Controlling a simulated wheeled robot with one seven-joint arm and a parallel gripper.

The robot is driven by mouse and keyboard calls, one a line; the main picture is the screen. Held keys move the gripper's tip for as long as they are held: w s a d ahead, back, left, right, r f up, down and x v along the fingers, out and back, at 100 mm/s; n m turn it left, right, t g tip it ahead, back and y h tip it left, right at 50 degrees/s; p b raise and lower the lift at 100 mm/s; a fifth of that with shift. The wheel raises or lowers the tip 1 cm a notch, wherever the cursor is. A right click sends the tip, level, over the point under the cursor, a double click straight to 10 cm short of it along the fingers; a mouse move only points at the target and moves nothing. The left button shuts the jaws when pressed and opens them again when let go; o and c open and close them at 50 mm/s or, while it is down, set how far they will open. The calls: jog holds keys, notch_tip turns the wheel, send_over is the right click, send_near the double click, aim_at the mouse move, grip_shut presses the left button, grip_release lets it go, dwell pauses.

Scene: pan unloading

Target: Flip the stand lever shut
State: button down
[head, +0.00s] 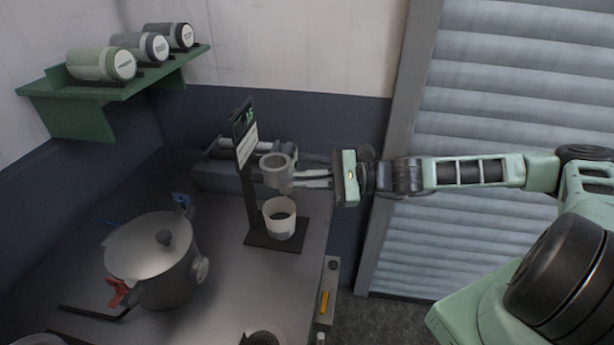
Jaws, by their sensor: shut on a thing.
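A black upright stand (251,190) with a small sign on top rises from a flat dark base on the counter. A grey cup-shaped part (275,169) is at mid-height on the stand.
A lidded steel pot (155,262) with red and blue handle clips stands at left on the counter (222,290). A green shelf (120,88) holds several canisters at upper left. A grey device (222,170) lies behind the stand. A ribbed shutter (500,80) fills the right.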

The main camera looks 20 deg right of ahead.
jog(key=c, duration=1.5)
grip_release()
jog(key=b+v, duration=0.4)
jog(key=v, duration=1.3)
jog(key=shift+s+d+r+b, duration=0.1)
jog(key=shift+s+d+b, duration=0.1)
jog(key=shift+b, duration=0.2)
jog(key=shift+a, duration=0.1)
